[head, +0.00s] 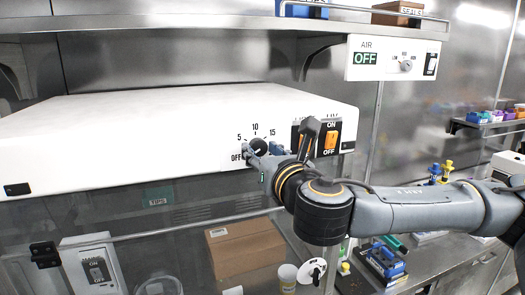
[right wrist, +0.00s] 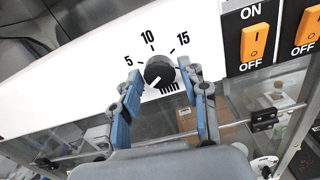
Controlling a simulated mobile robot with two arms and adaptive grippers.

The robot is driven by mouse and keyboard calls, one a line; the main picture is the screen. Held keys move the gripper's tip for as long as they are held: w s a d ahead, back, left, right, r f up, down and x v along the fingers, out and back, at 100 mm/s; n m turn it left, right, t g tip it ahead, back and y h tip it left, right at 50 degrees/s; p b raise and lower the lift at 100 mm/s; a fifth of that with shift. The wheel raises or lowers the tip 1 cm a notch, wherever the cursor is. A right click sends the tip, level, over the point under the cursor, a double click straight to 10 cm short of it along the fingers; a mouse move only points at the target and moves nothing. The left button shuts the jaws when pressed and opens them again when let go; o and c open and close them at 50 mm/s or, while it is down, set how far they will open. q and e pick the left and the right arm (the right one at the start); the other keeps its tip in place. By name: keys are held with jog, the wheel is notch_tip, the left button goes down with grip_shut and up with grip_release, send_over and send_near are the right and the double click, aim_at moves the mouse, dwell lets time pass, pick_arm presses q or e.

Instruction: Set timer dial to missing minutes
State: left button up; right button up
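The timer dial (head: 258,146) is a round black knob on the front of the white hood, marked 5, 10, 15 and OFF. In the right wrist view the dial (right wrist: 159,70) has a white pointer mark aimed to the lower left, with "min" below it. My right gripper (head: 264,153) is at the dial. In the right wrist view its blue-padded fingers (right wrist: 160,72) stand open, one on each side of the knob, with small gaps visible. The left finger covers the area by the OFF mark. My left gripper is not in view.
An orange ON/OFF rocker switch (head: 331,139) sits just right of the dial. An AIR panel (head: 397,58) hangs above right. A shelf (head: 200,24) runs overhead. A cardboard box (head: 245,249) and a white switch box (head: 95,268) show below, behind glass.

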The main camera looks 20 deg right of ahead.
jog(key=c, duration=0.7)
jog(key=m+b, duration=0.2)
jog(key=m, duration=0.1)
jog(key=shift+f, duration=0.15)
jog(key=shift+m+b, duration=0.4)
jog(key=shift+m, duration=0.5)
jog(key=m+b, duration=0.2)
jog(key=m, duration=0.4)
jog(key=m+b, duration=0.1)
jog(key=m, duration=0.5)
jog(key=shift+m+b, duration=0.3)
jog(key=shift+b, duration=0.1)
jog(key=m, duration=0.6)
jog(key=shift+b, duration=0.35)
jog(key=shift+m, duration=0.3)
